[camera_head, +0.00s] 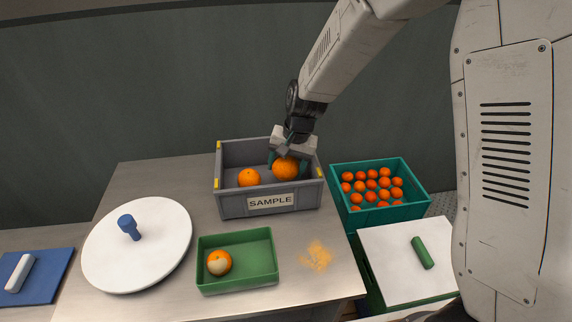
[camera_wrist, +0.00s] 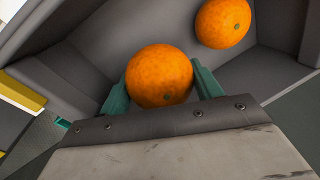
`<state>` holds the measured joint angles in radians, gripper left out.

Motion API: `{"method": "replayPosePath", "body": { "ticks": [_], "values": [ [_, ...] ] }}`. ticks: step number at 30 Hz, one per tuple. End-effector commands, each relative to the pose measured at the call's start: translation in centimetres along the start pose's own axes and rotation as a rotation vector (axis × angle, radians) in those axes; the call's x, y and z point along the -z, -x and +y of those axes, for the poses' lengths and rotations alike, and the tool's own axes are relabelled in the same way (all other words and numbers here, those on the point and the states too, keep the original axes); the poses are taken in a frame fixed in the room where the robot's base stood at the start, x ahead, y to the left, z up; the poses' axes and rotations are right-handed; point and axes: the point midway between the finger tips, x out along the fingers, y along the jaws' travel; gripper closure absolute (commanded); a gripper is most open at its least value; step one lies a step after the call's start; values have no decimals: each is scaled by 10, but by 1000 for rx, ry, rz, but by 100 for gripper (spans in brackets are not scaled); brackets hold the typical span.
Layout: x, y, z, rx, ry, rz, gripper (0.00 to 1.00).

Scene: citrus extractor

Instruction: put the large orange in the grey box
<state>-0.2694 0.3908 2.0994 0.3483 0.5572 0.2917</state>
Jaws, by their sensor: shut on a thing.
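The grey box (camera_head: 233,204) stands at the back of the table, with a SAMPLE label on its front. My gripper (camera_head: 287,168) reaches down into the right part of the box. It is shut on the large orange (camera_head: 286,169), which also shows between the green fingers in the wrist view (camera_wrist: 159,76). Whether this orange touches the box floor, I cannot tell. A second orange (camera_head: 249,178) lies in the box to the left, apart from the held one; it shows at the upper right in the wrist view (camera_wrist: 222,23).
A green tray (camera_head: 262,273) in front holds one orange with a pale patch (camera_head: 219,262). A teal crate (camera_head: 392,214) of several small oranges stands right of the box. A white disc (camera_head: 150,262) with a blue knob lies left.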

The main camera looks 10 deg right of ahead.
Motion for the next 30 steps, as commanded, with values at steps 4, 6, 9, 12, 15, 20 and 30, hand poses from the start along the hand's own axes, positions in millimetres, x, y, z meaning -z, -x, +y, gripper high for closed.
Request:
{"method": "replayPosePath", "body": {
  "ticks": [4, 6, 9, 12, 15, 20, 30],
  "values": [
    [0, 0, 0, 0, 0, 0, 64],
    [0, -2, 0, 0, 0, 0, 64],
    [0, -4, 1, 0, 0, -1, 64],
    [0, -8, 2, 0, 0, -1, 64],
    [0, -9, 2, 0, 0, 0, 30],
    [0, -9, 2, 0, 0, 0, 10],
    [0, -4, 2, 1, 0, 1, 10]
  ]
}}
